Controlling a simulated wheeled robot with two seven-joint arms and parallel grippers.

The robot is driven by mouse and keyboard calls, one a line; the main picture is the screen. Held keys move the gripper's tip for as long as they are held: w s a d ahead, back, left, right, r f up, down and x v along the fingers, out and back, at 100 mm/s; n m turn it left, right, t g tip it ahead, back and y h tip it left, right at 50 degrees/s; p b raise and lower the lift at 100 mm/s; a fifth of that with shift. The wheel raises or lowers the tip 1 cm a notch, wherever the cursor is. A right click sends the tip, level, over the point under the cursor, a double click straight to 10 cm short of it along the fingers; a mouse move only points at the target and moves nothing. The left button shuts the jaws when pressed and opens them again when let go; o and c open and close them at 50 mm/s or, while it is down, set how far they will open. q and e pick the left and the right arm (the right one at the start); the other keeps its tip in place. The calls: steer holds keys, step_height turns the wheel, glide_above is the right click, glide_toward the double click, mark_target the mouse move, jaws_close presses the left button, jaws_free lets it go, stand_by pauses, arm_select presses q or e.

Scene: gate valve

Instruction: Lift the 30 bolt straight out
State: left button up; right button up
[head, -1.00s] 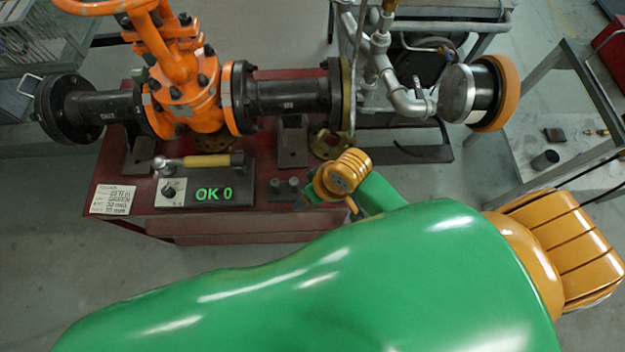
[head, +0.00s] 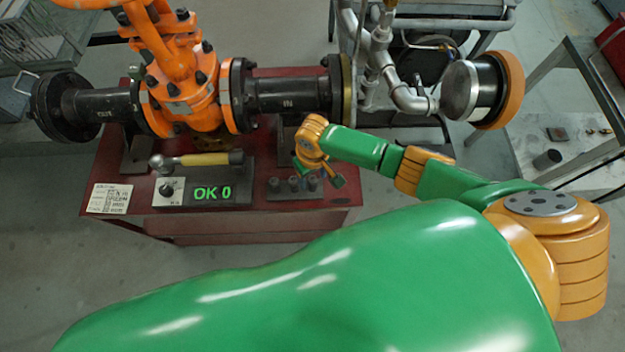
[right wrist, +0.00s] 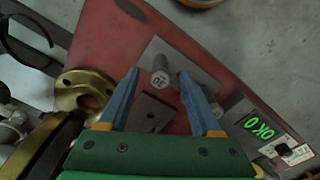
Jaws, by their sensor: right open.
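The 30 bolt (right wrist: 161,77) shows in the right wrist view with its marked grey head facing the camera. It stands on a grey holder plate (right wrist: 208,66) and shows between the two blue fingertips. My right gripper (right wrist: 159,84) is open, with nothing held; I cannot tell how far above the bolt it is. In the head view several dark bolts (head: 293,184) stand in a row on the holder, and my right gripper (head: 318,172) hangs just above its right end. Which of them is the 30 bolt cannot be read there. My left gripper is not in view.
The holder sits on a red bench (head: 130,160). Left of it is a black box with a green "OK 0" display (head: 212,193) and a yellow-handled tool (head: 198,160). Black flanged pipe (head: 290,96) and the orange valve (head: 185,95) stand behind.

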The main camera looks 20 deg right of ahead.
jaws_close()
steer(key=shift+r, duration=0.1)
steer(key=shift+r, duration=0.35)
steer(key=s+a+r+b, duration=0.1)
steer(key=s+a+r, duration=0.2)
steer(key=a+r, duration=0.9)
steer(key=shift+a, duration=0.85)
